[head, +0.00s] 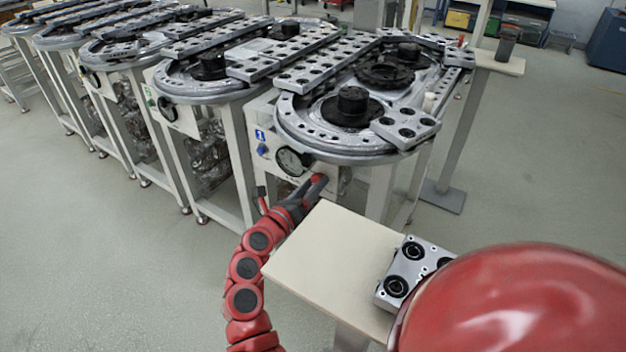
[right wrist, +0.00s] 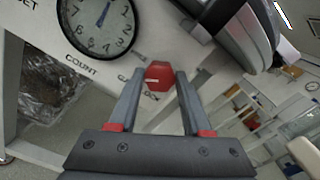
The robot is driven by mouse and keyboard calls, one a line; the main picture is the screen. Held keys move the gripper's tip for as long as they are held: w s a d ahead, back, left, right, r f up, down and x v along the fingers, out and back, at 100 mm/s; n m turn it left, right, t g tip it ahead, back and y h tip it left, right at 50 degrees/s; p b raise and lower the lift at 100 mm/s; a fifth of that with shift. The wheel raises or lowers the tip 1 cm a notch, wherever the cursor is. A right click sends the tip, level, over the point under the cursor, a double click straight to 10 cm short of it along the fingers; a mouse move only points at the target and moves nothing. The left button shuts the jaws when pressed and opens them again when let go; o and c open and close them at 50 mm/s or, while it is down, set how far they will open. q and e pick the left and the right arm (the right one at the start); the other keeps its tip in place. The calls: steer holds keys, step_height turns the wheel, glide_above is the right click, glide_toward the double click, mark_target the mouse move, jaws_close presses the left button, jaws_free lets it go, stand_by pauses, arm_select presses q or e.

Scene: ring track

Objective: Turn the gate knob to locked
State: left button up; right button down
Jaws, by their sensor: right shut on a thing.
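The red gate knob (right wrist: 158,76) is on the pale front panel of the nearest ring track station. It has faceted sides and a pale mark on its face, and a partly hidden label starting "GA" is beside it in the right wrist view. My right gripper (right wrist: 157,84) has one finger on each side of the knob and is shut on it. In the head view the right gripper (head: 316,184) reaches the panel below the round dial, and its fingers mostly cover the knob. The knob's locked and unlocked marks cannot be read. My left gripper is not in view.
A dial gauge (head: 292,161) is just above the gripper; "COUNT" is printed near it in the wrist view. A beige side table (head: 320,255) with a metal block (head: 413,266) stands close in front. The ring track (head: 345,150) overhangs the panel. Floor to the left is clear.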

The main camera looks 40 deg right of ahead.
steer(key=n+p, duration=0.5)
steer(key=n, duration=0.1)
steer(key=shift+r+n, duration=0.1)
steer(key=shift+n, duration=0.2)
steer(key=shift+n+p, duration=1)
steer(key=shift+n, duration=0.2)
steer(key=shift+n+p, duration=1)
steer(key=shift+n, duration=0.3)
steer(key=shift+f, duration=0.2)
steer(key=shift+c, duration=1.7)
jaws_free()
steer(key=shift+a, duration=0.1)
steer(key=b+v, duration=0.1)
steer(key=v, duration=1.6)
